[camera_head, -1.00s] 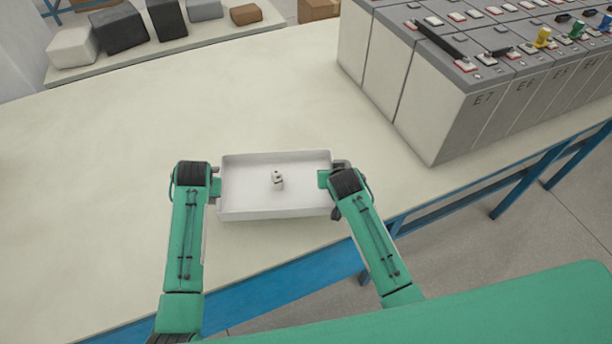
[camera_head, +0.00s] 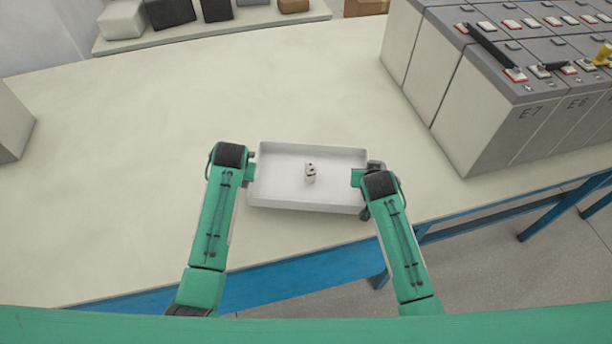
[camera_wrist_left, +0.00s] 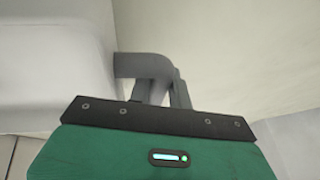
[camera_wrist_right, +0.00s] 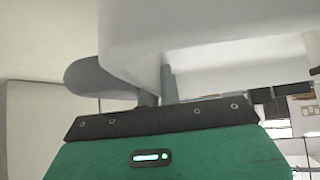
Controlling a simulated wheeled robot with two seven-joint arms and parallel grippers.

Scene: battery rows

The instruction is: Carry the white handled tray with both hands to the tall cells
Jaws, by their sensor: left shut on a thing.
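The white handled tray (camera_head: 335,200) is level near the table's front edge, with a small pale piece (camera_head: 311,173) with dark marks in it. My left gripper (camera_head: 250,172) is shut on its left end; the left wrist view shows the grey handle (camera_wrist_left: 145,66) at the fingers. My right gripper (camera_head: 358,180) is at the right end; the right wrist view shows its fingers close together at the grey handle (camera_wrist_right: 98,76), against the tray wall (camera_wrist_right: 210,25). The tall grey cells (camera_head: 490,110) stand to the right. I cannot tell whether the tray touches the table.
The pale table (camera_head: 130,190) is clear to the left of and behind the tray. A grey block (camera_head: 8,125) stands at the left edge. A shelf (camera_head: 215,30) with several dark and pale blocks is behind. The table's blue front rail (camera_head: 300,275) runs below the tray.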

